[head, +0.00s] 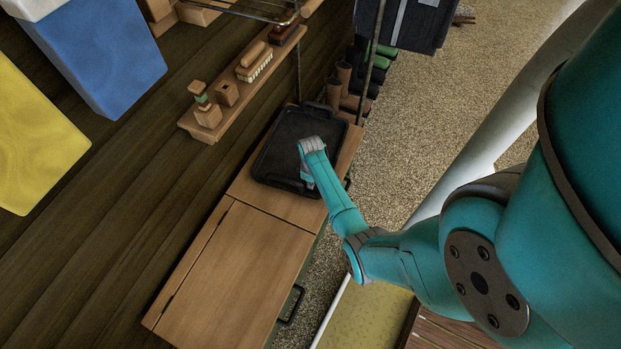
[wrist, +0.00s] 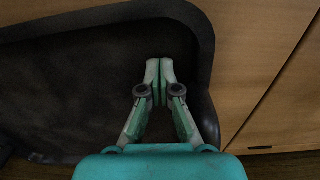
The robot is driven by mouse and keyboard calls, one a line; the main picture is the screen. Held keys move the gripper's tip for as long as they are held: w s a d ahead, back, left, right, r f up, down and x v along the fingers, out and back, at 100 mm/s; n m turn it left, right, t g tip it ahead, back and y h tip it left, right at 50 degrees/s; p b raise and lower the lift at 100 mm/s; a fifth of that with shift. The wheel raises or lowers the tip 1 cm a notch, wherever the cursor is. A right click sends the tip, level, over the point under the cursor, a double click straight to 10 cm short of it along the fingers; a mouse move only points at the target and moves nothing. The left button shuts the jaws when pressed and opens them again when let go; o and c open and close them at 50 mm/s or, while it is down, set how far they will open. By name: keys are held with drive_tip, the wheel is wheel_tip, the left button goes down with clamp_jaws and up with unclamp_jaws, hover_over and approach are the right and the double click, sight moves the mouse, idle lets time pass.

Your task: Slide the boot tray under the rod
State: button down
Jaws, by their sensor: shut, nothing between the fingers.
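The boot tray (head: 279,143) is black, with a raised rim and a handle at its far end. It lies on the wooden bench top in the head view. In the wrist view its rounded rim (wrist: 204,38) and dark floor fill the left and middle. My gripper (wrist: 159,64) is shut and empty, its fingertips over the tray's inside near a rim corner; I cannot tell whether they touch. In the head view my wrist hides part of the tray's right side. I cannot tell for sure which bar is the rod; a thin dark upright rod (head: 375,58) stands beyond the tray.
A wall shelf (head: 222,118) with brushes and wooden blocks runs left of the tray. Boots (head: 352,82) stand beyond the bench. The near wooden lid (head: 235,270) is bare. Blue (head: 110,60) and yellow (head: 30,140) cloths hang at left. Gravel lies to the right.

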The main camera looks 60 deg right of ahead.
drive_tip(key=shift+s+d+r, duration=0.1)
drive_tip(key=shift+s+d, duration=0.1)
drive_tip(key=shift+s, duration=1.75)
drive_tip(key=shift+s, duration=0.1)
drive_tip(key=s, duration=0.3)
drive_tip(key=shift+s+d, duration=0.2)
drive_tip(key=shift+s, duration=0.15)
drive_tip(key=shift+w, duration=0.15)
drive_tip(key=w, duration=0.3)
drive_tip(key=shift+w+a, duration=0.25)
drive_tip(key=shift+w, duration=0.1)
wheel_tip(320, 180, up, 10)
